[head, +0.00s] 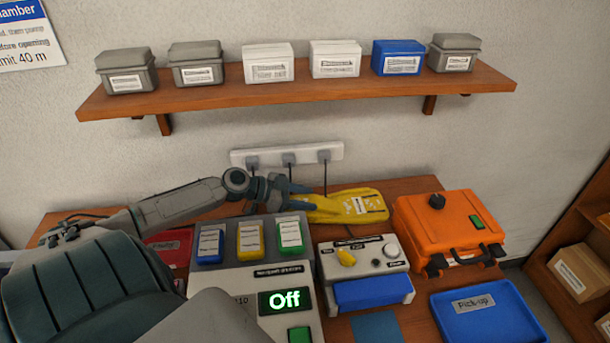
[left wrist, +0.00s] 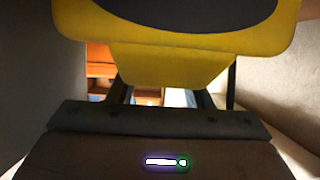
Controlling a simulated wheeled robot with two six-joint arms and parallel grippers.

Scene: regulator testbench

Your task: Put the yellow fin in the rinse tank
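The yellow fin (head: 350,206) is at the back of the bench, in front of the wall, with its left end at my left gripper (head: 290,194). My left gripper appears shut on that end. In the left wrist view the yellow fin (left wrist: 170,66) with a dark patch fills the top, its narrow part between the dark fingers (left wrist: 160,95). Whether the fin touches the bench is hard to tell. I cannot make out a rinse tank in either view. My right gripper is not in view.
Before the fin stand a test unit (head: 275,277) reading "Off", a grey box with a yellow knob (head: 365,256) and an orange case (head: 450,228). A blue "Pick-up" tray (head: 512,329) lies front right. A wall shelf (head: 300,92) holds several boxes. A power strip (head: 286,154) has hanging cords.

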